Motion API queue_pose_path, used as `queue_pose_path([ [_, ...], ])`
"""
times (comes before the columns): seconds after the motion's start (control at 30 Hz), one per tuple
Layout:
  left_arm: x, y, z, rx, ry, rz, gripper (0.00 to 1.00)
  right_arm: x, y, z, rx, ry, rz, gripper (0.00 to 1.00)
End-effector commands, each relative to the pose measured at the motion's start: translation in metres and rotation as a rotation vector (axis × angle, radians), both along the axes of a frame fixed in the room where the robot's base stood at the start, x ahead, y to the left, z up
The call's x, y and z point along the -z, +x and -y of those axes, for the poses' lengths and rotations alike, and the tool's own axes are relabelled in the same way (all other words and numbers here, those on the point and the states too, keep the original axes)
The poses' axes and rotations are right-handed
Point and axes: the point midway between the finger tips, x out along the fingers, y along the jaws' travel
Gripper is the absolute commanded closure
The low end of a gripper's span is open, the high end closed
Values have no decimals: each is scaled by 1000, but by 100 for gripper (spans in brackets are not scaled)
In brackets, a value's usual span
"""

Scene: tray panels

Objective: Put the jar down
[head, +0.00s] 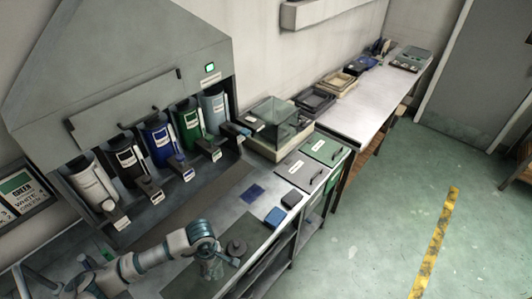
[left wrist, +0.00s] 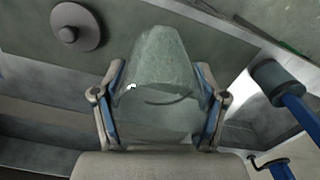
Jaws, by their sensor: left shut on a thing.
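A clear, greenish jar (head: 211,270) is held by my left gripper (head: 213,262) over the dark mat at the front of the bench. In the left wrist view the jar (left wrist: 158,75) stands between the two fingers of the left gripper (left wrist: 160,100), which press on its sides. Whether the jar's base touches the mat cannot be told. A round grey lid with a knob (head: 236,248) lies on the mat beside the jar, and it also shows in the left wrist view (left wrist: 78,28). My right gripper is not in view.
A grey dispenser hood (head: 130,85) with several coloured canisters stands behind. A blue-handled thing (left wrist: 292,112) with a dark end is close right of the jar. Blue and dark blocks (head: 275,217), a glass-sided box (head: 275,125) and grey and green panels (head: 300,170) occupy the bench farther along.

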Motion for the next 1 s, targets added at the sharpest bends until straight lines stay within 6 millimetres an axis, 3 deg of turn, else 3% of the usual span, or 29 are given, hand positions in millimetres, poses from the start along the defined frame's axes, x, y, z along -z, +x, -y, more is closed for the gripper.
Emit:
queue_pose_path([
  [0.3, -39, 57, -15, 734, 1, 6, 95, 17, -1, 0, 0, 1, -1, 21],
  [0.5, -59, 75, -21, 1036, 0, 3, 95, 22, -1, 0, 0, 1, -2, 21],
  [0.7, -67, 81, -23, 1143, 1, 4, 95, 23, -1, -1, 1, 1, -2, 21],
  [1.0, -66, 81, -22, 1148, -1, 2, 95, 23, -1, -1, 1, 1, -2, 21],
])
